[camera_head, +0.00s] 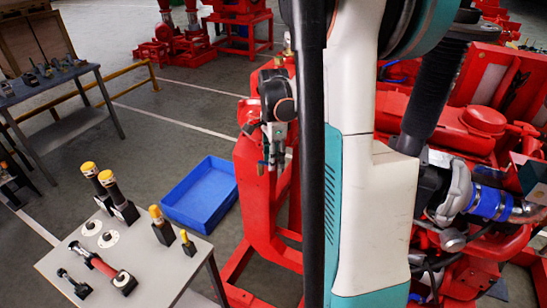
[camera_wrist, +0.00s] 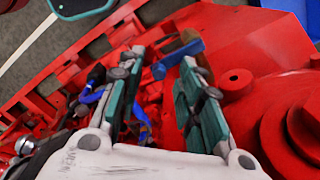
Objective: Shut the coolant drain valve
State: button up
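My gripper (camera_wrist: 163,66) is open in the wrist view, with its two teal-padded fingers apart over the red machinery. A small part with a blue piece (camera_wrist: 165,66) and a brown-orange bar (camera_wrist: 183,47) lies beyond the fingertips, near the right one. It may be the drain valve, but I cannot tell for sure, nor whether its handle is open or shut. Nothing is clearly held between the fingers.
A round red housing (camera_wrist: 290,130) is right of the fingers. Blue hoses (camera_wrist: 92,96) run at the left. A grey tool table (camera_head: 75,262), a blue bin (camera_head: 203,192) and a workbench (camera_head: 45,85) stand left of the pumpset, with open floor between.

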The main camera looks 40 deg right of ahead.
jog(key=shift+r, duration=0.15)
notch_tip(320, 180, up, 12)
dwell(0.6)
dwell(0.4)
